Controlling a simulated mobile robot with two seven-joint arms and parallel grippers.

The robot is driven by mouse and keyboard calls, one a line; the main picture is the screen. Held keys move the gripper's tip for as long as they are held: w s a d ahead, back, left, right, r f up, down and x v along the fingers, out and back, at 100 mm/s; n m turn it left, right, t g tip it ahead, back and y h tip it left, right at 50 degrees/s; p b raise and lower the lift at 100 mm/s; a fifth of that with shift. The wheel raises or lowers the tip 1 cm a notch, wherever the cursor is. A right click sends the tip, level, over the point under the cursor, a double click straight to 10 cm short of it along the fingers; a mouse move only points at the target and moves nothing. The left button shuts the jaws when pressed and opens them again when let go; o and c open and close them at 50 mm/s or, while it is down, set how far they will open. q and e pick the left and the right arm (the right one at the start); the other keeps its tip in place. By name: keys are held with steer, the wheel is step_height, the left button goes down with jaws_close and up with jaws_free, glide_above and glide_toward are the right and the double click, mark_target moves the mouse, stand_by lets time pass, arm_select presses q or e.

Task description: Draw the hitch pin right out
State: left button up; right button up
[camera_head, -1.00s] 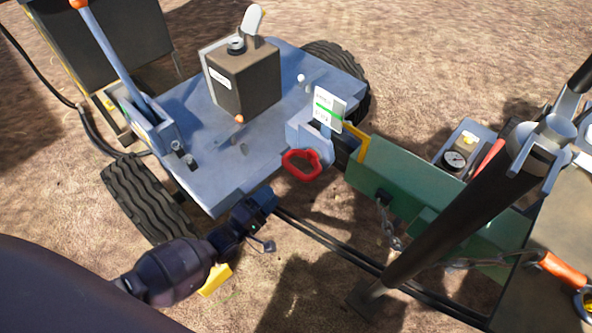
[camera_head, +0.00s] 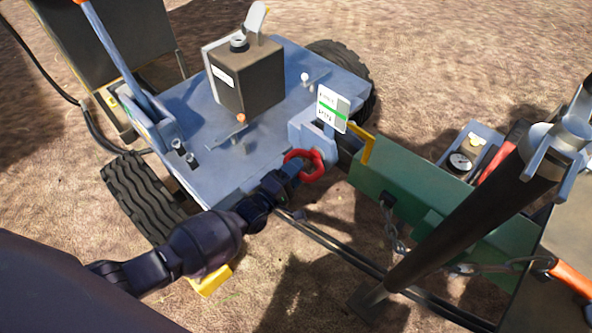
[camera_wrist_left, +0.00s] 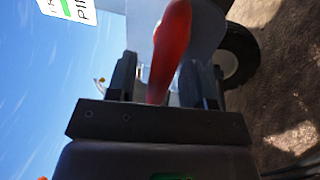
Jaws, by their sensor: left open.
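The hitch pin's red ring handle (camera_head: 305,165) hangs at the hitch bracket (camera_head: 312,132) on the front edge of the blue trailer deck. The pin's shaft is not visible. My left gripper (camera_head: 289,178) is at the lower left of the ring. In the left wrist view the red handle (camera_wrist_left: 170,50) stands between the two open fingers of the left gripper (camera_wrist_left: 166,85). I cannot tell whether a finger touches it. The right gripper is not in view.
A white tag with a green stripe (camera_head: 332,108) stands over the bracket. The green drawbar (camera_head: 440,210) runs right, with a chain (camera_head: 393,228) and a dark slanted post (camera_head: 455,215). A dark box (camera_head: 247,80) stands on the deck.

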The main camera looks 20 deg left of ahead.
arm_select(q)
jaws_close()
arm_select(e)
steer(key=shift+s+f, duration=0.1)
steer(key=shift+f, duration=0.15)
arm_select(q)
steer(key=shift+s+a, duration=0.15)
steer(key=shift+s, duration=0.15)
steer(key=r+p+v, duration=0.2)
steer(key=v, duration=1)
steer(key=shift+s, duration=0.5)
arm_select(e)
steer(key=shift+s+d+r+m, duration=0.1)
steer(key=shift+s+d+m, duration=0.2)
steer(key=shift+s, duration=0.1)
arm_select(q)
steer(key=shift+c, duration=2.1)
jaws_free()
steer(key=shift+a, duration=0.1)
steer(key=o, duration=0.4)
steer(key=shift+s+r, duration=0.1)
steer(key=shift+s, duration=0.05)
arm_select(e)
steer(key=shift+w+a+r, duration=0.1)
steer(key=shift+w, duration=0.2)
